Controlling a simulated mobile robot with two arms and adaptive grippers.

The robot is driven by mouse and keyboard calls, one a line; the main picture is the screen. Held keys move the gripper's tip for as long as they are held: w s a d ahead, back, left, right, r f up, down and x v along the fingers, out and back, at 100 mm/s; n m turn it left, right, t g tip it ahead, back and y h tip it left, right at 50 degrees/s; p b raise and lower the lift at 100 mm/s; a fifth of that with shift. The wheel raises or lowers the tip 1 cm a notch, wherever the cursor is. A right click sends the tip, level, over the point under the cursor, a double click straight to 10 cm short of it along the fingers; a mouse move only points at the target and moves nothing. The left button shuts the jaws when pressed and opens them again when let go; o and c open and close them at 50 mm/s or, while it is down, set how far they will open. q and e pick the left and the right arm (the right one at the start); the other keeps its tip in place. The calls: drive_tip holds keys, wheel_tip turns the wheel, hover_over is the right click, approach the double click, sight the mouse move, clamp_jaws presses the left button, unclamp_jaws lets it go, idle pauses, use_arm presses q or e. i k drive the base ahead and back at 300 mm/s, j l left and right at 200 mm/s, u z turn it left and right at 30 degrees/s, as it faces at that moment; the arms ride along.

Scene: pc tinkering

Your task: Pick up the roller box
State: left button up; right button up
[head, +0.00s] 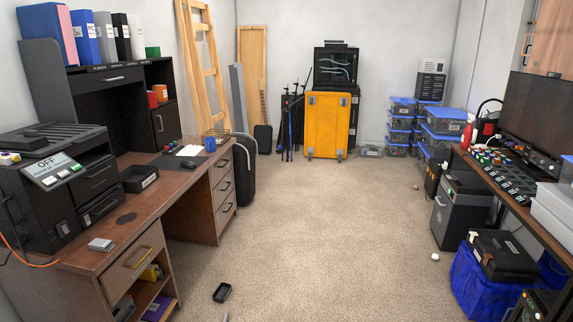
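A yellow-orange box (328,124) with grey wheels or corner fittings stands upright on the carpet at the far wall, in front of a dark cabinet or case; it looks like the roller box, though I cannot be sure. A black case (243,175) stands upright on the floor beside the desk at the left. Neither of my grippers is in view.
A brown desk (125,205) with a printer (65,185) fills the left side. A workbench (520,195) with a monitor lines the right. Carpet (330,230) between them is mostly clear, with a small black tray (222,292) and a white ball (435,257).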

sight(223, 291)
drive_tip(key=i+u, duration=0.15)
drive_tip(key=i, duration=0.3)
drive_tip(key=i+l+u, duration=0.1)
drive_tip(key=i, duration=0.3)
drive_tip(key=i+l+u, duration=0.15)
drive_tip(key=i, duration=0.25)
drive_tip(key=i+l+u, duration=0.1)
drive_tip(key=i, duration=0.3)
drive_tip(key=l, duration=0.1)
